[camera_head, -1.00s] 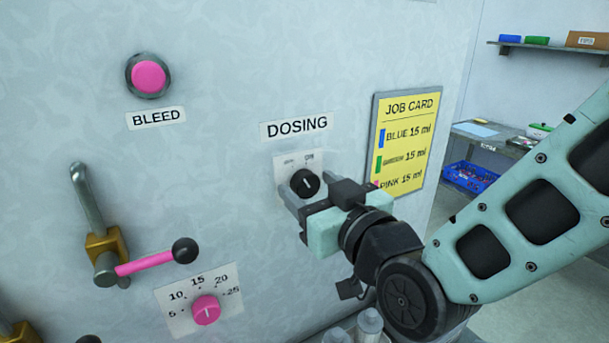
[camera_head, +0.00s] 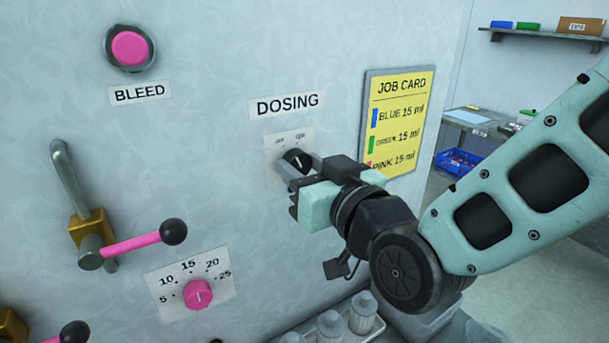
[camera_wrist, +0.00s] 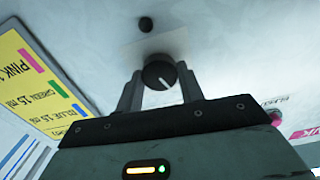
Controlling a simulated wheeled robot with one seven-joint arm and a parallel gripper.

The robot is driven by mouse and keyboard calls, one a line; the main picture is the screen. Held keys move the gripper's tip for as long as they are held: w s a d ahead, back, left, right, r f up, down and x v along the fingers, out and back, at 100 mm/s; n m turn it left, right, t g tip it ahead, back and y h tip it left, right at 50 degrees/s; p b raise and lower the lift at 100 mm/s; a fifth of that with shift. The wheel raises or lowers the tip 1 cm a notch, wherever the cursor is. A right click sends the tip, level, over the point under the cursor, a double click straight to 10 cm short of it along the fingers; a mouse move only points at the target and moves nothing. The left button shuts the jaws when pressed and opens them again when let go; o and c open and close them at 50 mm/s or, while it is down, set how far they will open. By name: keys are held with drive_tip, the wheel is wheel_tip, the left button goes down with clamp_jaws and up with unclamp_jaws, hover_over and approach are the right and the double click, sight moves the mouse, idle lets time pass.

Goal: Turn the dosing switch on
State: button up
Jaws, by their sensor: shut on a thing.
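The dosing switch (camera_head: 297,161) is a round black knob with a white pointer line, on a white plate under the DOSING label (camera_head: 287,104). Its pointer stands nearly upright, tilted slightly left, in the head view. My gripper (camera_head: 292,172) is at the knob, its two grey fingers on either side of it, shut on it. In the wrist view the knob (camera_wrist: 159,72) sits between the fingertips of my gripper (camera_wrist: 160,88). The fingers hide part of the knob's sides and its plate.
A yellow job card (camera_head: 394,120) hangs right of the switch, close to my wrist. Left are a pink BLEED button (camera_head: 129,48), a pink-handled lever (camera_head: 130,243) and a pink dial (camera_head: 198,295). Bottles (camera_head: 331,327) stand below my arm.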

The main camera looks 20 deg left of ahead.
drive_tip(key=m+b, duration=0.2)
drive_tip(key=b, duration=0.1)
drive_tip(key=shift+f+m, duration=0.2)
drive_tip(key=shift+m, duration=0.1)
drive_tip(key=m+b, duration=0.3)
drive_tip(key=shift+w+m+b, duration=0.1)
drive_tip(key=shift+m+b, duration=0.2)
drive_tip(key=shift+b, duration=0.1)
drive_tip(key=shift+r+m+b, duration=0.15)
drive_tip(key=shift+m+b, duration=1.7)
drive_tip(key=shift+m, duration=0.35)
drive_tip(key=o, duration=1)
